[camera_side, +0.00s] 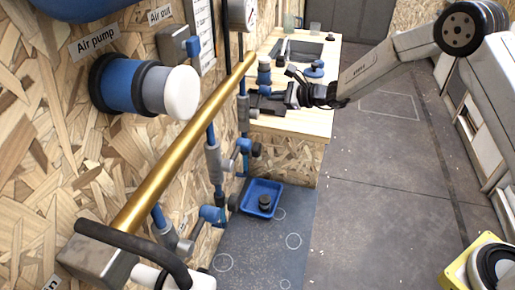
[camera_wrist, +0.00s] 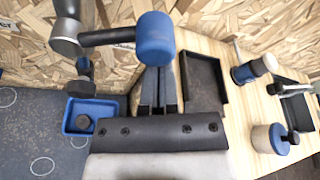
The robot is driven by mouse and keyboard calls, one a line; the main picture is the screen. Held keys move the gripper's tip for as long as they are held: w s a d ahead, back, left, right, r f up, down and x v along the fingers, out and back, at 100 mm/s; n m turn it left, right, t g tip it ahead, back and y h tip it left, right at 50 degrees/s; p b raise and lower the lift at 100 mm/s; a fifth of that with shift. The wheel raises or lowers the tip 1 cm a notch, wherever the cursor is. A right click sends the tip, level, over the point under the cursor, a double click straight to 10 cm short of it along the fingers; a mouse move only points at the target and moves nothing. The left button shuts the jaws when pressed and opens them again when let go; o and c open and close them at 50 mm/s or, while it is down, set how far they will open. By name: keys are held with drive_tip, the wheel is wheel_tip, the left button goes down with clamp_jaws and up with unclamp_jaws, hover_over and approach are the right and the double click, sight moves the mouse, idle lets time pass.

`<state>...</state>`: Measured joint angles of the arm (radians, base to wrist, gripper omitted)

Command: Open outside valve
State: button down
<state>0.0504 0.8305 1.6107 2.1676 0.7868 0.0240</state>
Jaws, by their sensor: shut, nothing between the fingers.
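My gripper (camera_side: 268,103) is at the wooden wall, beside the upright pipes and just over the near end of the wooden bench. In the wrist view its two dark fingers (camera_wrist: 158,90) are together, with nothing held. A valve with a blue rounded knob (camera_wrist: 155,38) on a black stem is just beyond the fingertips in that view and overlaps them; I cannot tell whether they touch. A blue knob (camera_side: 264,74) also shows beside the gripper in the side view. Lower valves, one blue with a dark knob (camera_side: 245,146) and another blue one (camera_side: 210,214), are on the pipes. No label reads "outside valve".
A long brass pipe (camera_side: 180,150) runs along the wall. A blue tray (camera_side: 270,188) holding a dark round part stands below the bench. A black tray (camera_wrist: 205,85) and blue-and-tan parts (camera_wrist: 268,138) are on the bench (camera_side: 310,122).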

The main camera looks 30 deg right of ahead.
drive_tip(key=shift+s+a+r, duration=0.1)
drive_tip(key=shift+a+r, duration=0.05)
drive_tip(key=shift+r, duration=0.35)
drive_tip(key=shift+s+a+r, duration=0.1)
drive_tip(key=shift+r, duration=0.35)
drive_tip(key=shift+s+a+r, duration=0.2)
drive_tip(key=shift+r, duration=0.2)
drive_tip(key=shift+s+a+r, duration=0.2)
drive_tip(key=shift+r, duration=0.2)
drive_tip(key=shift+s+a+r, duration=1.1)
drive_tip(key=shift+s+a, duration=0.15)
drive_tip(key=shift+s, duration=0.05)
drive_tip(key=shift+a, duration=0.15)
approach(270, 88)
drive_tip(key=shift+s+f, duration=0.2)
drive_tip(key=shift+s, duration=0.7)
